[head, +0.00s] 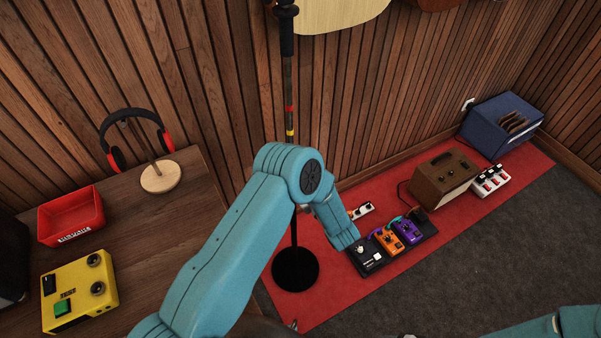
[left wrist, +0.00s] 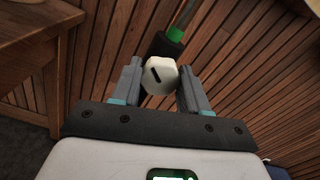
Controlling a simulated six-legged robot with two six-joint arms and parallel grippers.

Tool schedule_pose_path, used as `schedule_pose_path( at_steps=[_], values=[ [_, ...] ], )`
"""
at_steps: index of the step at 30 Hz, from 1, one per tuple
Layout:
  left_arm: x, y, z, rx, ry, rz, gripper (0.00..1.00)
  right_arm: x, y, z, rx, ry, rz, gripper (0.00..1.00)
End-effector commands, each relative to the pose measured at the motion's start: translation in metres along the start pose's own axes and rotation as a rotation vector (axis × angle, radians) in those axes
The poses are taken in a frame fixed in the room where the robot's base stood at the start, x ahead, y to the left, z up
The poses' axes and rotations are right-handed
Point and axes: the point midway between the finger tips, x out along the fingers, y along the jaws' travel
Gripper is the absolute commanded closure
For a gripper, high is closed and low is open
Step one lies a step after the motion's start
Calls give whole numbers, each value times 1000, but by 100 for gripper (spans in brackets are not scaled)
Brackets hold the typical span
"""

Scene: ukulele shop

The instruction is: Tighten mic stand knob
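The mic stand (head: 290,85) has a black upper grip, a dark pole with red and yellow bands, and a round black base (head: 295,270) on the red mat. My left arm crosses in front of the pole and hides the knob and my left gripper in the head view. In the left wrist view the white knob (left wrist: 160,76), with a dark mark on its face, sits between the fingers of my left gripper (left wrist: 161,82). Both fingers appear to touch its sides. A black collar (left wrist: 166,46) and a green band show behind it. My right gripper is out of view.
A wooden table (head: 150,230) at left holds headphones on a stand (head: 160,177), a red tray (head: 72,215) and a yellow box (head: 78,292). A slatted wall is behind.

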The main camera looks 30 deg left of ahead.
Motion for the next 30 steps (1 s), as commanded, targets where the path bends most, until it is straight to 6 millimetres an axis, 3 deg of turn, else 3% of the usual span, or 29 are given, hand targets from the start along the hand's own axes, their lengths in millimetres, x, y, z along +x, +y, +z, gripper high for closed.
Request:
schedule_pose_path(
  at_steps=[8,14,30],
  values=[
    [0,0,0,14,-2,1,86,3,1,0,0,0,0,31],
    [-1,1,-3,87,-2,0,86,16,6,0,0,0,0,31],
    [-1,0,-2,523,-1,1,86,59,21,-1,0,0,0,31]
  ],
)
